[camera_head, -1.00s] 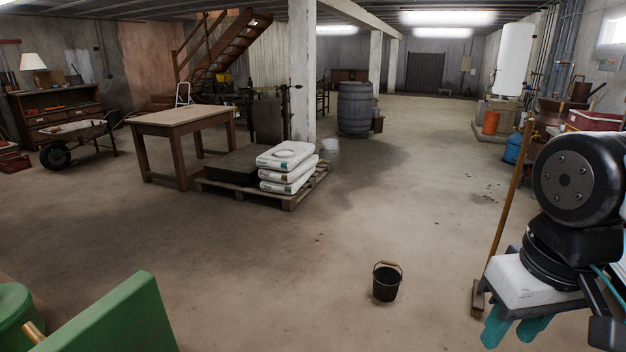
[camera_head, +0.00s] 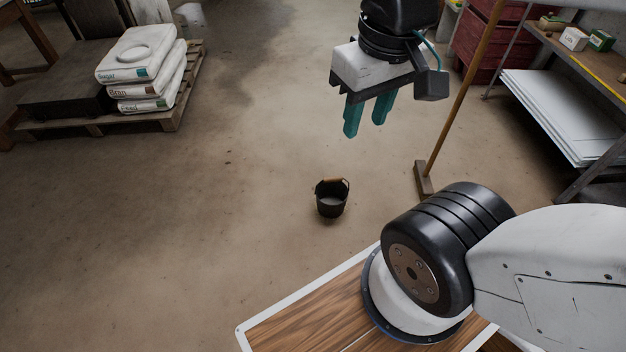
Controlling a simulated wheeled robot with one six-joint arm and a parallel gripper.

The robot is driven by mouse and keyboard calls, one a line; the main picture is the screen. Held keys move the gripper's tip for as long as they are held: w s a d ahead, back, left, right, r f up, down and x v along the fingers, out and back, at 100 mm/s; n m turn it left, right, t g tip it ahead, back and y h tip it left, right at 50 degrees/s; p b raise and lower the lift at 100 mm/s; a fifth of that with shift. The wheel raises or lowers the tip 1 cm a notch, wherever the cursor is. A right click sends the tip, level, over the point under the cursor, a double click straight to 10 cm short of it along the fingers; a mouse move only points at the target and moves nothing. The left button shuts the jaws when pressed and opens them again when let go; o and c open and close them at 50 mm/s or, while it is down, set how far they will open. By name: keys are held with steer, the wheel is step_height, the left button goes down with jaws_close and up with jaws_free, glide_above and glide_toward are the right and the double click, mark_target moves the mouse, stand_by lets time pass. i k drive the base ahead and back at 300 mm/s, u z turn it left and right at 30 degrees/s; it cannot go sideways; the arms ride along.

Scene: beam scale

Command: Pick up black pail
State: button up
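The black pail (camera_head: 330,204) stands upright on the concrete floor near the middle of the head view. Its wooden-gripped handle is at the top, towards the back of the rim. My gripper (camera_head: 367,118), with teal fingers pointing down, hangs in the air above and a little right of the pail in the picture. The fingers are apart with nothing between them. The gripper does not touch the pail. Nothing hides the pail.
A broom (camera_head: 424,180) stands upright right of the pail. A shelf unit with white panels (camera_head: 547,108) is at the right. White sacks (camera_head: 142,68) lie on a pallet (camera_head: 160,121) at upper left. The floor left of the pail is clear.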

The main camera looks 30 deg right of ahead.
mark_target(331, 193)
steer(key=i, duration=0.75)
steer(key=u, duration=1.05)
steer(key=i, duration=1.45)
steer(key=z, duration=2.65)
